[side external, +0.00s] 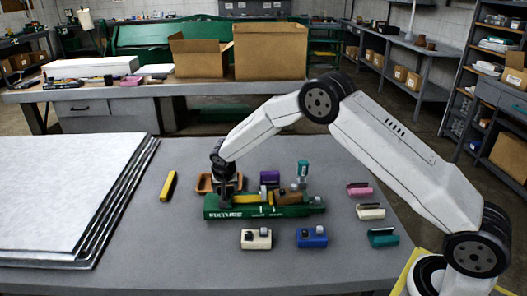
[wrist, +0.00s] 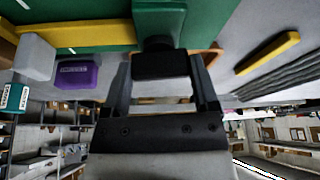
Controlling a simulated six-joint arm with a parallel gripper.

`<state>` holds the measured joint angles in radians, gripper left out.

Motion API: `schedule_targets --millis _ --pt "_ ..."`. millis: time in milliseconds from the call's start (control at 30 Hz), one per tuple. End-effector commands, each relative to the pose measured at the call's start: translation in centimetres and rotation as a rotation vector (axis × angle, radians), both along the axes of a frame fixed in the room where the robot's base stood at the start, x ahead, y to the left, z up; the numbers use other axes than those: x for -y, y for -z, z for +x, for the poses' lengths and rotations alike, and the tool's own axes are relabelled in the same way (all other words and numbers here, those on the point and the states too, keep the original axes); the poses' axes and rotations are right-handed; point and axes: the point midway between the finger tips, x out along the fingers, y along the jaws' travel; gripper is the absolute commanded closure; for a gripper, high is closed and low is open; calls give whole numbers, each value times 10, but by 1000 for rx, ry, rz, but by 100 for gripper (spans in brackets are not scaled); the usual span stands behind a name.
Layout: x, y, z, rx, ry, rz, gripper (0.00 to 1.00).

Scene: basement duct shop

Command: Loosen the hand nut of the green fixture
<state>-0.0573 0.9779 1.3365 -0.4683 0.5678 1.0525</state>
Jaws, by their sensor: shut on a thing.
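The green fixture (side external: 265,211) lies on the grey table, with yellow and brown blocks along its top. It also fills the upper part of the wrist view (wrist: 85,22). In the wrist view a black block-shaped hand nut (wrist: 160,66) sits at the fixture's end, between my two fingers. My gripper (side external: 222,192) points down at the fixture's left end in the side view and is shut on the nut. The nut is hidden by my gripper in the side view, and its turn angle cannot be told.
A brown tray (side external: 204,183) sits close behind my gripper. A yellow bar (side external: 168,186) and stacked sheets (side external: 65,195) lie to the left. A purple block (side external: 270,177) stands behind the fixture; white (side external: 256,240) and blue (side external: 311,237) blocks lie in front. Coloured clips lie to the right.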

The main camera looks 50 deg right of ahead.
Motion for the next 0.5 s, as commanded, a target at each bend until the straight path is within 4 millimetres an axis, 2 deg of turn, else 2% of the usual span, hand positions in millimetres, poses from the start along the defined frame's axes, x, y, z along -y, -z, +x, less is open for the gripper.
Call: schedule_targets --millis 500 --pt "2 0 -1 0 -295 0 82"
